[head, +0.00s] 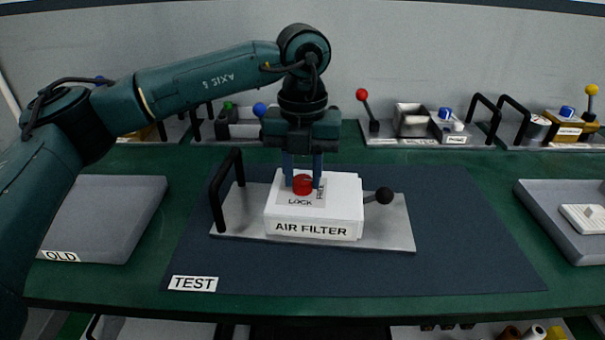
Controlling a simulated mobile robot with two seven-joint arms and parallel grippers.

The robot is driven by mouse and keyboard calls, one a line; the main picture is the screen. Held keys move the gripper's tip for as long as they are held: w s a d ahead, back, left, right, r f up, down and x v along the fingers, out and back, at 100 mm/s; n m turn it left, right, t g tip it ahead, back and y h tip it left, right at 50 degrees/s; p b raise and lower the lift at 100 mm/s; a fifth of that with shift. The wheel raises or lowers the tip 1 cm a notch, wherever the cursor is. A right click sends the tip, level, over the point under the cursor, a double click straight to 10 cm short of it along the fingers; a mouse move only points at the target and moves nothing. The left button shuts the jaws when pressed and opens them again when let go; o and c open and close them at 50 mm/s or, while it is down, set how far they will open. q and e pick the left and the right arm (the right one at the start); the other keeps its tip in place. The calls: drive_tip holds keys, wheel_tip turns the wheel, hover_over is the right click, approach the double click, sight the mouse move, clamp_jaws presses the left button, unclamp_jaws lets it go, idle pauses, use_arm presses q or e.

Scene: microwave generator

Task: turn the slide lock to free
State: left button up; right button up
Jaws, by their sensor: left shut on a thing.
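The slide lock is a red knob (303,185) on top of a white box labelled AIR FILTER (335,212). A label plate by the knob reads LOCK in front, with FREE printed sideways at its right. My left gripper (303,172) points straight down from above and is shut on the red knob, one finger on each side. The fingers partly cover the knob and the plate, so the knob's exact setting is hard to tell. The box sits on a grey metal base plate (390,235). My right gripper is not in view.
A black handle (217,200) stands left of the box, and a black ball lever (384,195) is at its right. The dark TEST mat (460,260) is otherwise clear. An OLD tray (105,215) lies left, another tray (545,215) right. Other modules line the back.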

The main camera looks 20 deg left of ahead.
sight(302, 180)
use_arm(q)
drive_tip(key=shift+n, duration=0.3)
drive_tip(key=o, duration=1)
drive_tip(key=shift+r, duration=0.1)
wheel_tip(302, 180, up, 13)
drive_tip(key=shift+r, duration=0.1)
